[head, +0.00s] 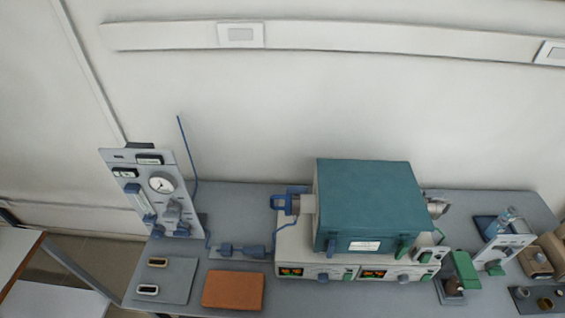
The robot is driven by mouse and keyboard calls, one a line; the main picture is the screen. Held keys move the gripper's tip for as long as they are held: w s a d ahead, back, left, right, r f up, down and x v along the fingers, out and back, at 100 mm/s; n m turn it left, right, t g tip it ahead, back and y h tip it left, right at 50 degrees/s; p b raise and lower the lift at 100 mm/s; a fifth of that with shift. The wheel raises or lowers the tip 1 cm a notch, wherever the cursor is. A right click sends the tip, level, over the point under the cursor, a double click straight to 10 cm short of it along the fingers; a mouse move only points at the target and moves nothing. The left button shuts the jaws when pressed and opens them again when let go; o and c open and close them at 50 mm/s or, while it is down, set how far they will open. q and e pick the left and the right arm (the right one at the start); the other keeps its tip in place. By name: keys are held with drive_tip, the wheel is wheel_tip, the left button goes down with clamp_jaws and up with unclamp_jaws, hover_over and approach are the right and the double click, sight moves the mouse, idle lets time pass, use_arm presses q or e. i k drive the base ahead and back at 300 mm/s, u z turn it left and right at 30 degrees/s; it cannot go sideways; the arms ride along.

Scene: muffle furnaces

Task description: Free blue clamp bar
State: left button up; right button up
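A teal muffle furnace (368,200) stands on a pale control base (300,258) with two lit displays. A blue clamp-like frame (288,200) sits at the left end of the furnace, around or against a grey tube stub. A thin blue line runs down from it. Another blue fitting (240,251) lies on a small grey plate left of the base. I cannot tell for sure which blue part is the clamp bar, or how it is fastened. Neither of my grippers is in view.
A gauge panel (155,192) with a thin upright blue rod stands at the left. An orange-brown block (233,290) and a grey plate (162,280) lie in front. Bare grey tabletop (235,205) shows behind the blue fitting.

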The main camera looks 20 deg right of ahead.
sight(295, 190)
drive_tip(key=z, duration=0.9)
drive_tip(key=k, duration=0.25)
